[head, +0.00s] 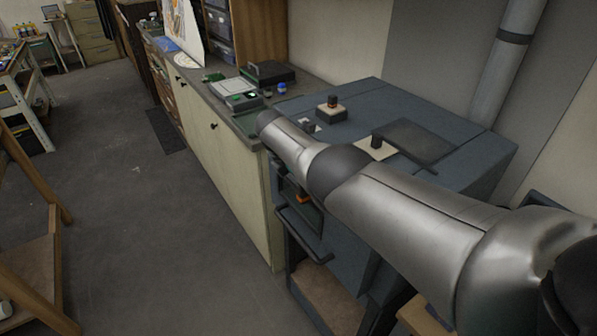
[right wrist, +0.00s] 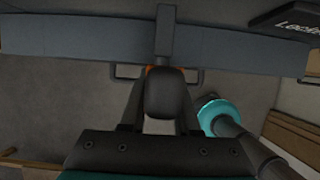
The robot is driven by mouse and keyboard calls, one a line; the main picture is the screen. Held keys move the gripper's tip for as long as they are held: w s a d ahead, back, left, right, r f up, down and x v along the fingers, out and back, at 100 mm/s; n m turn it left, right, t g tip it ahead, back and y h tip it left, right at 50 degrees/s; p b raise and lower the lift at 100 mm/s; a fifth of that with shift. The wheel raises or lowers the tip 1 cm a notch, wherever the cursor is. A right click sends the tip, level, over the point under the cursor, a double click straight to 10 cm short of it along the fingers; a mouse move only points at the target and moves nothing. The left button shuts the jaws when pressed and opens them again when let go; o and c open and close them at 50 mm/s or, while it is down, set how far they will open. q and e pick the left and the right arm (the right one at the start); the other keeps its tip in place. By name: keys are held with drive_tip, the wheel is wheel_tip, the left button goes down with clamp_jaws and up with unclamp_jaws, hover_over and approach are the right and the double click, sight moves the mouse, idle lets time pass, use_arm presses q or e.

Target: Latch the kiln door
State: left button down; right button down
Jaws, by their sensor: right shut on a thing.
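The kiln (head: 440,112) is a blue-grey box at the right of the head view, partly covered by my right arm. A dark bar handle (head: 303,236) shows low on its front, with a small orange part above it. In the right wrist view, a dark latch lever (right wrist: 163,35) crosses the blue kiln edge (right wrist: 80,45) and ends in a rounded dark grip. My right gripper (right wrist: 160,105) is shut on this grip, one finger at each side. The bar handle (right wrist: 124,73) lies behind it. In the head view my arm hides the right gripper. My left gripper is out of view.
A dark plate lettered "Locke…" (right wrist: 285,18), cut off by the frame edge, is at the upper right. A workbench (head: 225,165) with small items adjoins the kiln. A wooden easel-like frame (head: 35,255) stands at left. The floor (head: 165,240) between is clear.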

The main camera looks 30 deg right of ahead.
drive_tip(key=shift+s+f, duration=0.1)
drive_tip(key=shift+f, duration=0.05)
drive_tip(key=shift+s, duration=0.1)
drive_tip(key=c, duration=0.6)
unclamp_jaws()
drive_tip(key=shift+c, duration=0.2)
drive_tip(key=shift+w, duration=0.2)
drive_tip(key=p+v, duration=0.2)
drive_tip(key=shift+r, duration=0.35)
drive_tip(key=v, duration=1.2)
drive_tip(key=shift+a+r+p, duration=0.2)
drive_tip(key=shift+r+p, duration=0.05)
drive_tip(key=shift+p, duration=0.05)
